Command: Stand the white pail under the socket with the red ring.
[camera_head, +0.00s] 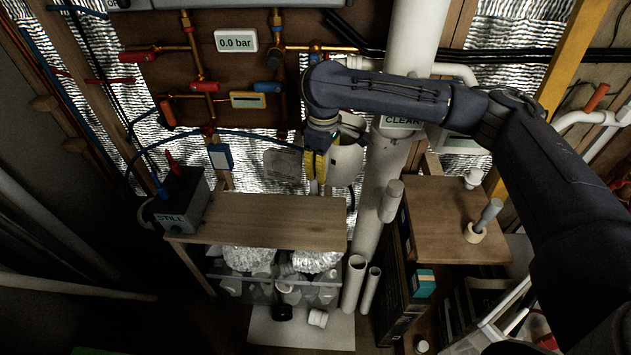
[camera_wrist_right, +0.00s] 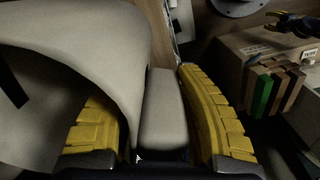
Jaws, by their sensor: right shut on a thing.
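My right gripper (camera_head: 318,165), with yellow fingers, is in front of the back wall and above the wooden bench. The white pail (camera_head: 347,160) is just right of it, held up off the bench and partly hidden by my arm. In the right wrist view, the pail's pale curved body (camera_wrist_right: 70,50) fills the left side. My gripper (camera_wrist_right: 160,115) is shut there on a pale upright part of the pail, likely its handle. I cannot make out a socket with a red ring; my arm covers part of the pipework. My left gripper is out of view.
The wooden bench top (camera_head: 265,222) is clear. A clear bin (camera_head: 255,290) of fittings is beneath it. A thick white pipe (camera_head: 375,185) runs down right of the pail. A wooden cabinet (camera_head: 435,205) stands right.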

